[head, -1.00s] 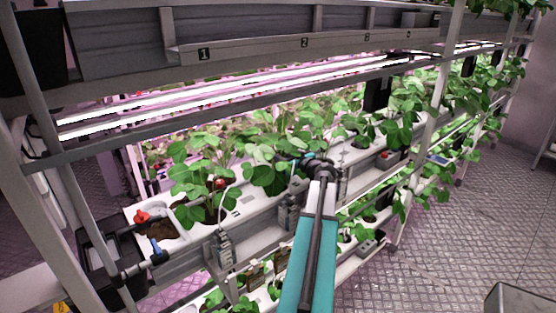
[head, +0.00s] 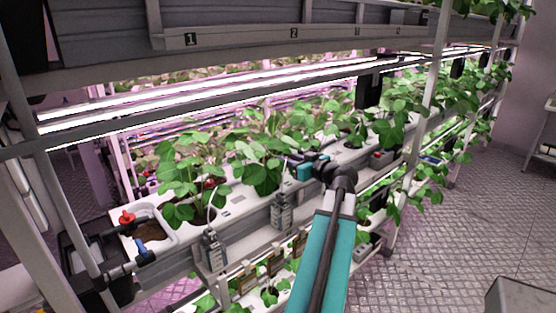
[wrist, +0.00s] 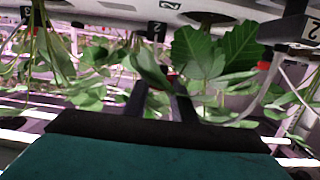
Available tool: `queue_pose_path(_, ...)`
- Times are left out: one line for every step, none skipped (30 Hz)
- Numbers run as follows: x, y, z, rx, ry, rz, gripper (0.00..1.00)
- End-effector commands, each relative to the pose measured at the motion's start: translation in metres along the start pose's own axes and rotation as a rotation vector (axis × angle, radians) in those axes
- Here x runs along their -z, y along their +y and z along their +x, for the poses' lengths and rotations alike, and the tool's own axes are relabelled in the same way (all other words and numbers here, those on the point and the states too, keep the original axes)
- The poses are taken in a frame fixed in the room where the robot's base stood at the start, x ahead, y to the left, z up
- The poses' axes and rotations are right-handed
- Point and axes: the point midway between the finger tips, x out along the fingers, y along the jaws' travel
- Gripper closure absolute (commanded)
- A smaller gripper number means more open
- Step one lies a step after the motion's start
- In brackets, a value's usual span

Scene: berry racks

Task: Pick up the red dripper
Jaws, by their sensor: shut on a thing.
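My gripper (wrist: 162,88) shows in the wrist view with its two dark fingers close together among strawberry leaves. A small red piece, the red dripper (wrist: 172,76), shows at the fingertips; most of it is hidden by a leaf and the fingers. In the head view my gripper (head: 288,159) is beside the plants over the white trough, and what it holds is hidden there. Another red dripper (wrist: 264,65) sits on a pale tube at the right of the wrist view. A red spot (head: 210,183) shows among the leaves left of my gripper in the head view.
A red valve (head: 127,217) and a blue valve (head: 141,246) are at the trough's left end. Rack posts (head: 432,100) and dense plants (head: 385,125) stand to the right.

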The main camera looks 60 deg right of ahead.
Motion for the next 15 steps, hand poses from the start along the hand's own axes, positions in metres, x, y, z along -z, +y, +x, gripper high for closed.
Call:
queue_pose_path(-0.004, -0.003, -0.011, -0.002, 0.001, -0.001, 0.97)
queue_pose_path(-0.004, -0.003, -0.015, -0.003, 0.001, -0.001, 0.97)
queue_pose_path(-0.004, -0.004, -0.021, -0.002, 0.0, -0.001, 0.97)
queue_pose_path(-0.004, -0.005, -0.025, -0.002, 0.0, -0.001, 0.97)
queue_pose_path(-0.003, -0.005, -0.028, -0.002, 0.0, -0.001, 0.97)
queue_pose_path(-0.003, -0.005, -0.033, -0.002, 0.001, -0.001, 0.97)
queue_pose_path(-0.003, -0.006, -0.035, -0.002, 0.001, 0.0, 0.97)
queue_pose_path(-0.003, -0.006, -0.038, -0.001, 0.0, 0.0, 0.97)
queue_pose_path(-0.003, -0.006, -0.04, 0.0, 0.0, 0.0, 0.97)
queue_pose_path(-0.003, -0.007, -0.042, 0.0, 0.0, 0.0, 0.97)
queue_pose_path(-0.003, -0.007, -0.043, 0.001, 0.0, 0.0, 0.97)
queue_pose_path(-0.003, -0.007, -0.044, 0.001, 0.0, 0.001, 0.97)
queue_pose_path(-0.003, -0.007, -0.044, 0.001, 0.0, 0.001, 0.97)
queue_pose_path(-0.003, -0.007, -0.045, 0.001, 0.0, 0.001, 0.97)
queue_pose_path(-0.003, -0.007, -0.045, 0.001, 0.0, 0.001, 0.97)
